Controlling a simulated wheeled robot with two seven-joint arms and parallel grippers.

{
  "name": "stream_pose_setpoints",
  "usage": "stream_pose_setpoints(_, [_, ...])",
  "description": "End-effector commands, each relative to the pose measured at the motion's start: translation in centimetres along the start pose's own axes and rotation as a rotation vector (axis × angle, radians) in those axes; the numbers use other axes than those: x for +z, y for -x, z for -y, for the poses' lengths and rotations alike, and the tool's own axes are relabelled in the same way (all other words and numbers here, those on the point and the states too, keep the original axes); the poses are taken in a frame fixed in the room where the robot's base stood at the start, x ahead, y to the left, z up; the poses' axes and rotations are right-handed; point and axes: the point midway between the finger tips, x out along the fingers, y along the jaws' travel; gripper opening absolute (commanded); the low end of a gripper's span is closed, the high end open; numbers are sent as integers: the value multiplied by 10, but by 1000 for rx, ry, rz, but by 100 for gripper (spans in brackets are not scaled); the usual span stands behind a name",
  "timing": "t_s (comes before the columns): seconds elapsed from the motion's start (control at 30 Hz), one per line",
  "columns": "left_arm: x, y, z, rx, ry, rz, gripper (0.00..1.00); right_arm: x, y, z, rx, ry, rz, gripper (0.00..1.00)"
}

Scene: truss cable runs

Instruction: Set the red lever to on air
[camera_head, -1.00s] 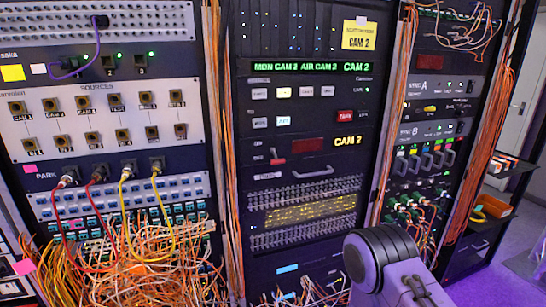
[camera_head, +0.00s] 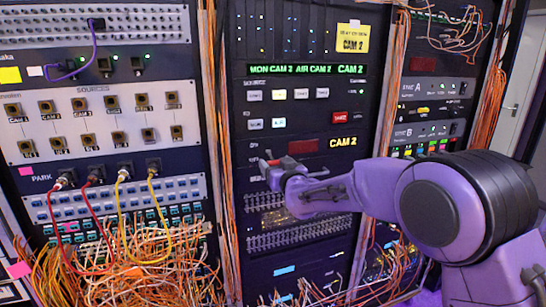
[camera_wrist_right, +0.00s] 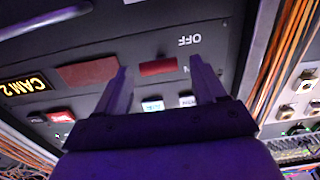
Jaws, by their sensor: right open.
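The red lever (camera_wrist_right: 158,67) shows in the right wrist view as a short red bar on the dark panel, with an upside-down OFF label beside it. In the head view a small red part of it (camera_head: 274,162) shows at my gripper's tips. My right gripper (camera_wrist_right: 160,64) is open, its two fingers on either side of the lever in the wrist view. I cannot tell whether they touch it. In the head view my right gripper (camera_head: 266,172) reaches in from the right, at the left part of the middle rack. My left gripper is out of view.
A dark red display (camera_head: 304,146) and a lit CAM 2 sign (camera_head: 344,141) sit just above the gripper. A metal handle (camera_wrist_right: 45,33) crosses the wrist view's corner. Orange cables (camera_head: 222,150) hang left of the rack; a patch panel (camera_head: 95,115) stands further left.

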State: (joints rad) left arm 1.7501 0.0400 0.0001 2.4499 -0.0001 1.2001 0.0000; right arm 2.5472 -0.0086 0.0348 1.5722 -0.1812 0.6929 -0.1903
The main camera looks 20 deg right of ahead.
Motion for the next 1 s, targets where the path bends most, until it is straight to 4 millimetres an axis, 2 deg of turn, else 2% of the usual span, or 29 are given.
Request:
stream_pose_setpoints(0.1, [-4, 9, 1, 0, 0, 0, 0, -2, -19, 0, 1, -2, 1, 70])
stream_pose_setpoints(0.2, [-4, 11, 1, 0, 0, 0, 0, 0, -27, 0, 1, -2, 1, 70])
stream_pose_setpoints(0.5, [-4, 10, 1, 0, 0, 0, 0, 1, -30, 0, 1, -2, 1, 70])
stream_pose_setpoints(0.67, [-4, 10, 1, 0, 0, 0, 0, 1, -30, 0, 1, -2, 1, 19])
stream_pose_setpoints(0.87, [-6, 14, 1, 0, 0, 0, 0, -1, -30, 0, 1, -2, 7, 19])
stream_pose_setpoints(1.0, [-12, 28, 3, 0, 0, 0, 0, -7, -29, 0, 0, -1, 40, 19])
